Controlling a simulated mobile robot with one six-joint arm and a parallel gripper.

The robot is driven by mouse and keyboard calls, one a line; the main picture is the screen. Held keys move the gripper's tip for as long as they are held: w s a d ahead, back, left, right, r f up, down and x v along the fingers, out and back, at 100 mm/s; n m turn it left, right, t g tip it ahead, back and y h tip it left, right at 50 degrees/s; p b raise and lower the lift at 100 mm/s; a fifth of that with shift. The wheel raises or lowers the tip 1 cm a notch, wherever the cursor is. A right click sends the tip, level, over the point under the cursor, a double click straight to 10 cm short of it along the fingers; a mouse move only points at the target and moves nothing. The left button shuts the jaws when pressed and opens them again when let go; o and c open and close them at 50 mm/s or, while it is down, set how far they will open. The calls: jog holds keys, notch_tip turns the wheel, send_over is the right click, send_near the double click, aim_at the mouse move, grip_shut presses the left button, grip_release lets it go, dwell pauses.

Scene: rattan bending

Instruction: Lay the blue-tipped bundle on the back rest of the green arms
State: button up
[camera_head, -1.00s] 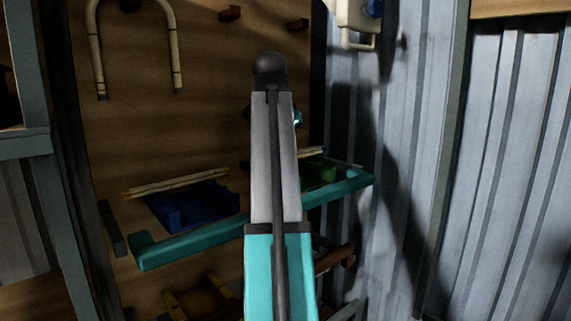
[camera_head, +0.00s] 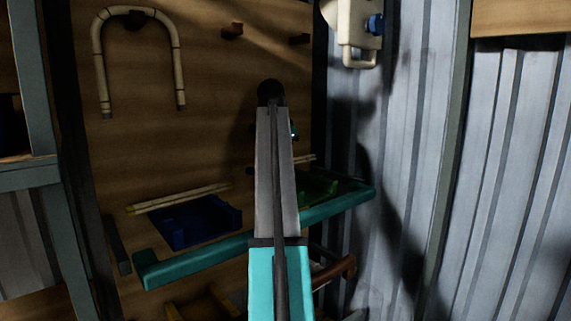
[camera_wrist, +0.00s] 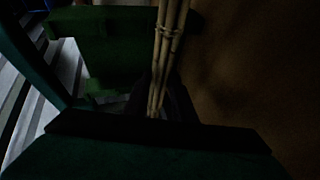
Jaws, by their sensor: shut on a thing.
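The bundle of pale rattan canes (camera_wrist: 168,45) is held in my gripper (camera_wrist: 166,108), which is shut on it. It runs up and out of the wrist view, and I see no blue tip on it. The green arms (camera_wrist: 105,52) are dark blocks to the left of the bundle in the wrist view. In the head view the green arms (camera_head: 322,187) are partly hidden behind my arm. A short pale cane end (camera_head: 305,159) shows just above them. I cannot tell whether the bundle touches the green arms. My gripper is hidden in the head view.
Blue arms (camera_head: 195,222) at the left carry another cane bundle (camera_head: 180,198) with a yellowish end. A teal rail (camera_head: 195,260) runs in front. A bent cane arch (camera_head: 98,55) hangs on the wooden wall. A corrugated metal wall (camera_head: 410,150) closes the right side.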

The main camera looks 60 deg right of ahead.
jog(key=shift+w+d, duration=0.3)
jog(key=shift+d, duration=0.1)
jog(key=shift+w+d, duration=0.1)
jog(key=shift+w+d, duration=0.3)
jog(key=shift+d, duration=0.15)
jog(key=shift+f+p, duration=0.95)
jog(key=shift+f, duration=0.95)
jog(key=o, duration=1.1)
jog(key=shift+f, duration=0.1)
jog(key=shift+c, duration=0.2)
jog(key=shift+r, duration=0.2)
jog(key=b+v, duration=0.2)
jog(key=v, duration=1)
jog(key=shift+b, duration=0.4)
